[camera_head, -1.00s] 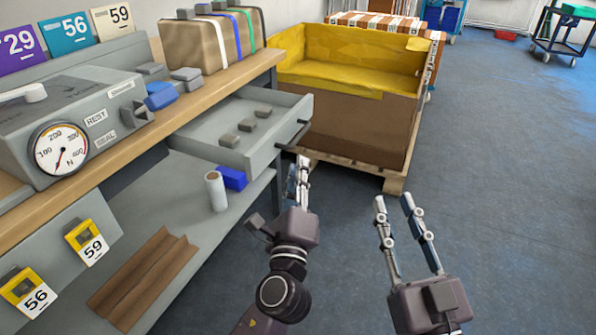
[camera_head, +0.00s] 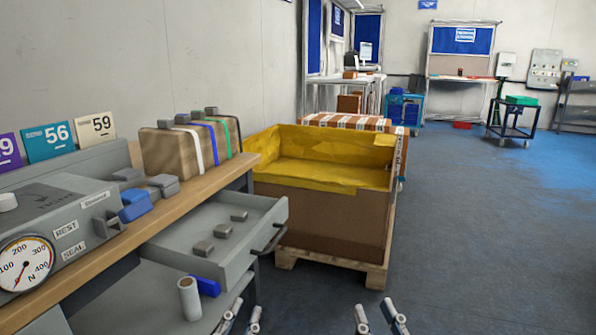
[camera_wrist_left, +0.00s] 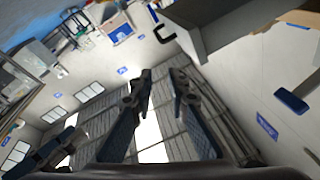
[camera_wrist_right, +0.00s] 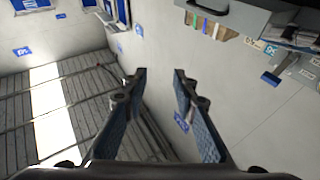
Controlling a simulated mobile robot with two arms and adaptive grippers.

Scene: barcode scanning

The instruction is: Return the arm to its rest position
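My left gripper (camera_head: 240,317) shows only its fingertips at the bottom edge of the head view, just right of the bench's lower shelf. In the left wrist view, its two fingers (camera_wrist_left: 161,88) are apart with nothing between them. My right gripper (camera_head: 377,316) also shows only its fingertips at the bottom edge, further right over the blue-grey floor. In the right wrist view, its fingers (camera_wrist_right: 160,82) are apart and empty. Both arms are otherwise below the head view. Both wrist cameras look up toward walls and ceiling.
An open grey drawer (camera_head: 235,262) juts from the workbench (camera_head: 205,187) at left, holding several small grey blocks. A yellow-lined box (camera_head: 335,215) stands on a pallet beyond it. A white roll (camera_head: 189,298) stands below the drawer. The floor (camera_head: 480,230) at right is clear.

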